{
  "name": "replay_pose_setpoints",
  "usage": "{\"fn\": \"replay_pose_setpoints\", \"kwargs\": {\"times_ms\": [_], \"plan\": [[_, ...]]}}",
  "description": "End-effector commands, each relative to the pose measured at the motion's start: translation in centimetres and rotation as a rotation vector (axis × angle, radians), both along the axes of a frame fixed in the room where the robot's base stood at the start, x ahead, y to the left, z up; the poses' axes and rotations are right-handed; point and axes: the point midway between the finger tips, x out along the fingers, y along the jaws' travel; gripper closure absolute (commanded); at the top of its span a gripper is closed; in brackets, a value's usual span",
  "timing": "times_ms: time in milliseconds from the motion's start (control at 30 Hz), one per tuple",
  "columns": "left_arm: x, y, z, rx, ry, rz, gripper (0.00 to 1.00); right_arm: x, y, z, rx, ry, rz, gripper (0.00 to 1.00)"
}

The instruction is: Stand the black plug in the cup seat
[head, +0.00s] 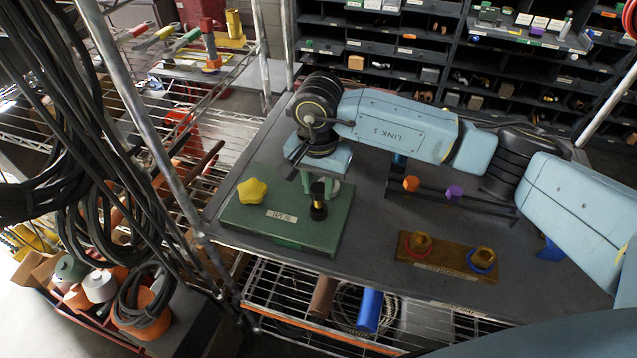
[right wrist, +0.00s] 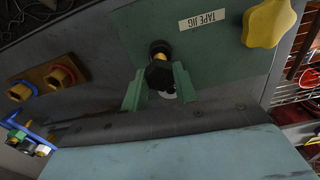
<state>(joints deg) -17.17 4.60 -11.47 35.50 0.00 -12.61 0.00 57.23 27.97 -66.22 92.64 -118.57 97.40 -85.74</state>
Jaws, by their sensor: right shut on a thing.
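The black plug (head: 318,210), with a brass-coloured band, is over the green tape jig board (head: 265,228). My right gripper (head: 312,182) is shut on it, pointing down at the board. In the right wrist view the plug (right wrist: 158,74) sits between the two green fingers of the right gripper (right wrist: 160,88). A pale round part (head: 334,188) shows just behind the plug; I cannot tell if it is the cup seat. Whether the plug touches the board is unclear. My left gripper is not in view.
A yellow knob (head: 252,190) stands on the board's left side. A wooden block (head: 446,264) with two brass nuts lies to the right. Behind it is a rail with an orange (head: 411,183) and a purple piece (head: 454,192). Bins (head: 400,50) stand at the back.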

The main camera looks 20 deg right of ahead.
Motion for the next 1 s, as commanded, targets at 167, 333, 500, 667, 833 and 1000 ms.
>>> {"fn": "replay_pose_setpoints", "kwargs": {"times_ms": [167, 333, 500, 667, 833, 1000], "plan": [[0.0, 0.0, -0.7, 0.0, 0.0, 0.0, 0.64, 0.0, 0.0, -0.7, 0.001, -0.001, -0.001, 0.99], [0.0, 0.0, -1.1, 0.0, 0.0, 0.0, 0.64, 0.0, 0.0, -1.2, 0.001, -0.001, -0.001, 0.99], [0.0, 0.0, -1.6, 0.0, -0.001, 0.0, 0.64, 0.0, 0.0, -1.7, 0.001, -0.001, -0.001, 0.99], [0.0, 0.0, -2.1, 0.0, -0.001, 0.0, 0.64, 0.0, 0.0, -2.2, 0.001, -0.001, -0.001, 0.99], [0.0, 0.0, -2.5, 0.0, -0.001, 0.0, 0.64, 0.0, 0.0, -2.6, 0.0, 0.0, -0.001, 0.7], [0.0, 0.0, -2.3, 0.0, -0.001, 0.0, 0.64, 0.0, 0.0, -2.4, 0.0, 0.0, -0.001, 0.48]]}}
